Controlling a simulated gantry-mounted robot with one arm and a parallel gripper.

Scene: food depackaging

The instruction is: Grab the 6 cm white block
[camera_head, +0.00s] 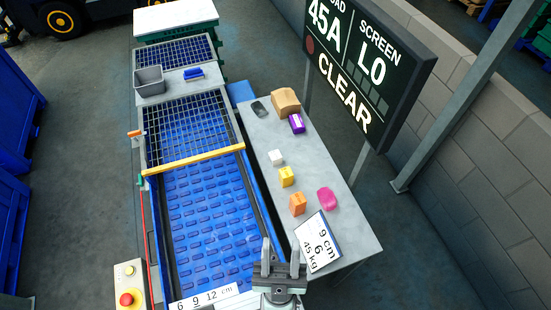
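A small white block (276,158) sits on the grey side table (262,133), above and left of a yellow block. My gripper (281,254) is at the bottom of the picture, between the blue conveyor and the table's near end. It is well below the white block in the picture and apart from it. Its two fingers stand apart with nothing visible between them. No size is marked on the white block.
The table also holds a yellow block (286,177), an orange block (297,204), a pink item (326,199), a purple box (297,123), a tan box (285,102) and a sign card (318,242). A blue conveyor (207,215) runs left of it. A screen (364,62) stands at the right.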

